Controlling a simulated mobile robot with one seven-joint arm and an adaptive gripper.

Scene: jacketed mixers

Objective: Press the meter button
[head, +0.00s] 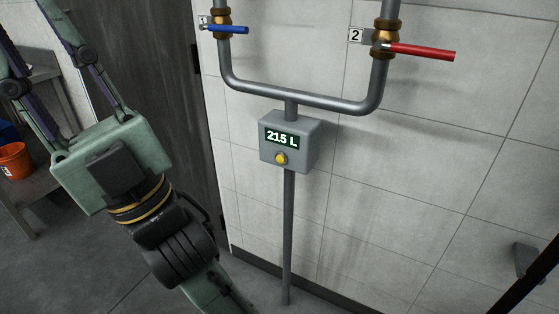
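The grey meter box (300,140) hangs on the pipework in front of the tiled wall. Its dark display reads "215 L". The round yellow meter button (281,159) is on its front face, below the display, and is unobstructed. My gripper (110,160) is at the left, well apart from the meter, with its two fingers pointing up and left, away from the button. The fingertips are cut off by the picture edge, so I cannot tell how far apart they are.
Above the meter, a U-shaped grey pipe (300,102) carries a blue-handled valve (232,29) marked 1 and a red-handled valve (420,51) marked 2. A thin post (288,235) runs down to the floor. An orange bucket (14,160) is on a shelf at far left.

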